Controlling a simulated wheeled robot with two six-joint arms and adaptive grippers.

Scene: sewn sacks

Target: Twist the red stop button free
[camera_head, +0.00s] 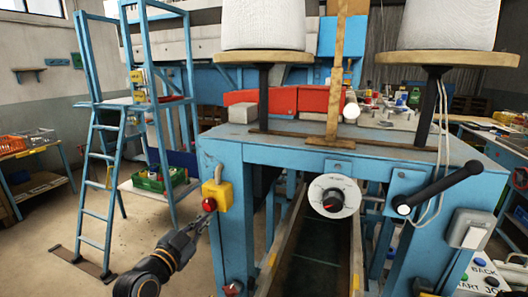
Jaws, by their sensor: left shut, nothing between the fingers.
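The red stop button (209,204) sticks out of the lower left of a yellow box (222,193) on the front left leg of the blue machine frame. My left gripper (205,221) comes up from the lower left. Its dark fingers are shut and empty, with their tips just below the button. I cannot tell whether the tips touch the button. I do not make out my right gripper.
The blue machine frame (232,237) fills the middle, with a dial (333,196) and a black lever (440,188) on its front. A second red knob (233,288) sits low on the left leg. A blue ladder (101,190) stands left, with open floor before it.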

